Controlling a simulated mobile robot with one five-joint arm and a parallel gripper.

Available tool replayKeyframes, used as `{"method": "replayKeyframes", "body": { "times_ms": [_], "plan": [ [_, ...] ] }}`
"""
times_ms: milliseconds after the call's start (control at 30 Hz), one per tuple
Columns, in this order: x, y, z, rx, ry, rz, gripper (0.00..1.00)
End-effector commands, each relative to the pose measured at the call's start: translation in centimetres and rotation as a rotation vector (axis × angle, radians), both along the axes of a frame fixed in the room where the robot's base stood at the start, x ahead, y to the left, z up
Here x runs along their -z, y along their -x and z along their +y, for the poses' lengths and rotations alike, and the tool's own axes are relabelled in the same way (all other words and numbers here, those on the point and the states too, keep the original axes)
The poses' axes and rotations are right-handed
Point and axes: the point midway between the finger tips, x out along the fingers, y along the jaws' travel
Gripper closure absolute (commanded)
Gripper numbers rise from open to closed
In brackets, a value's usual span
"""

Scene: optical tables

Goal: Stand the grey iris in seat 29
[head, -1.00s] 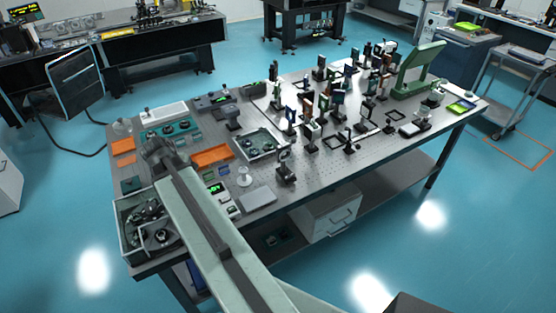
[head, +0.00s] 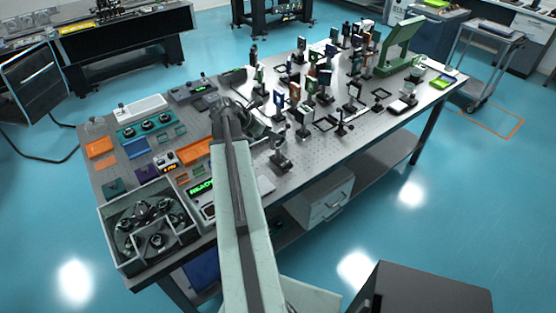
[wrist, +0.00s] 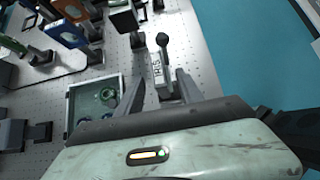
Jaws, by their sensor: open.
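My gripper (wrist: 158,82) is open in the wrist view, with nothing held. A small grey post piece (wrist: 157,70) with an "IRIS" label and a dark round top stands between and just beyond the fingertips in the picture. I cannot tell whether the fingers are level with it or above it. In the head view, what looks like the same piece (head: 281,160) stands near the table's front edge, just right of my arm's end. The fingertips are hidden in the head view. No seat number is readable, so I cannot tell which spot is seat 29.
A grey tray with round optics (wrist: 70,104) lies left of the fingers in the wrist view. Several mounted optics (head: 325,90) crowd the table (head: 375,155) to the right. A divided box (head: 105,220) fills the front left corner. A green stand (head: 400,45) is at the far right.

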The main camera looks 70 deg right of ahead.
Motion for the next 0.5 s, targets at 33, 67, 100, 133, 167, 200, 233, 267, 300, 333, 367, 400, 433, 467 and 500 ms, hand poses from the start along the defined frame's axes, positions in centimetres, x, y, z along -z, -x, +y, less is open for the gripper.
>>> {"method": "replayKeyframes", "body": {
  "times_ms": [33, 67, 100, 133, 167, 200, 233, 267, 300, 333, 367, 400, 433, 467, 500],
  "plan": [
    [0.2, 0.0, -0.1, 0.0, 0.0, 0.0, 0.56],
    [0.4, 0.1, -0.3, 0.001, 0.0, -0.001, 0.56],
    [0.9, 0.3, -0.5, 0.001, 0.0, 0.0, 0.56],
    [1.3, 0.4, -0.8, 0.002, -0.001, 0.0, 0.56],
    [1.8, 0.6, -1.1, 0.002, -0.001, 0.0, 0.56],
    [2.4, 0.8, -1.6, 0.004, -0.001, 0.0, 0.56],
    [2.9, 1.0, -2.0, 0.004, -0.001, 0.0, 0.56],
    [3.3, 1.2, -2.3, 0.004, -0.001, -0.001, 0.56],
    [3.7, 1.5, -2.7, 0.004, 0.0, -0.001, 0.56],
    [3.9, 1.7, -2.9, 0.004, 0.0, -0.001, 0.56],
    [3.9, 1.8, -3.1, 0.003, 0.0, 0.0, 0.56],
    [3.9, 1.9, -3.2, 0.003, 0.0, 0.0, 0.56],
    [3.8, 1.9, -3.2, 0.001, 0.0, 0.0, 0.56],
    [3.7, 1.9, -3.2, 0.001, 0.0, 0.0, 0.56],
    [3.6, 1.9, -3.1, 0.001, 0.0, 0.0, 0.56]
  ]
}}
